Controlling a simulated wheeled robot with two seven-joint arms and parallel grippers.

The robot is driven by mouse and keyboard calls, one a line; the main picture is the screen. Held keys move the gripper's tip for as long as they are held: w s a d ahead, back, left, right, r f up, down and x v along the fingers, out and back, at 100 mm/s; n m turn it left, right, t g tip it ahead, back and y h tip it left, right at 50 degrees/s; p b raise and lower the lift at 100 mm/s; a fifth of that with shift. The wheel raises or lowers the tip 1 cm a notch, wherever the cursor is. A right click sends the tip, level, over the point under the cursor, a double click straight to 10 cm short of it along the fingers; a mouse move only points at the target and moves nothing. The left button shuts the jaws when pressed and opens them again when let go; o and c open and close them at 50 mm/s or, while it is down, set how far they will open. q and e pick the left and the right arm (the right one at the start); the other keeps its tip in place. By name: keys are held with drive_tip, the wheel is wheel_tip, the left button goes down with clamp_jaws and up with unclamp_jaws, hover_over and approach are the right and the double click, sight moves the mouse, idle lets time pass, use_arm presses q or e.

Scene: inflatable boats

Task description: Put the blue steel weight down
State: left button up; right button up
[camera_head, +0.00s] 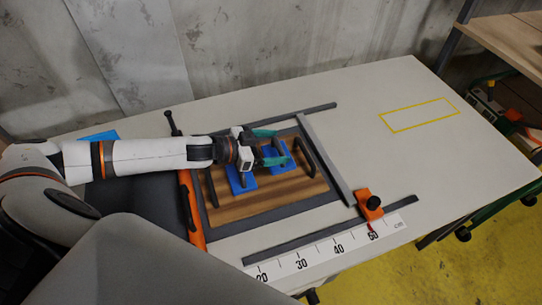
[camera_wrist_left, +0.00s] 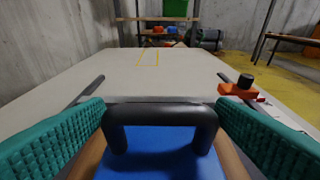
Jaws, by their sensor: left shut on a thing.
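The blue steel weight (camera_head: 280,156) is a blue block with a black bar handle, at the right part of a wooden board (camera_head: 265,207). My left gripper (camera_head: 269,147) has green fingers and is shut on its handle, which fills the lower middle of the left wrist view (camera_wrist_left: 160,112). The weight looks level; I cannot tell whether it touches the board. A second blue block (camera_head: 240,181) with a dark handle sits on the board to its left, partly under my wrist. My right gripper is not in view.
An orange clamp (camera_head: 369,206) with a black knob stands at the front right, beside a ruler strip (camera_head: 335,250). A yellow outlined rectangle (camera_head: 419,114) on the table's right is empty, with bare tabletop around it.

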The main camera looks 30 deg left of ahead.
sight(272, 156)
use_arm(q)
drive_tip(key=shift+w+f, duration=0.2)
drive_tip(key=shift+f, duration=0.35)
wheel_tip(272, 156, down, 2)
drive_tip(key=shift+f, duration=0.6)
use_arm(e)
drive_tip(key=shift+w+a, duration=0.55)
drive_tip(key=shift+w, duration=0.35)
use_arm(q)
drive_tip(key=shift+f, duration=0.15)
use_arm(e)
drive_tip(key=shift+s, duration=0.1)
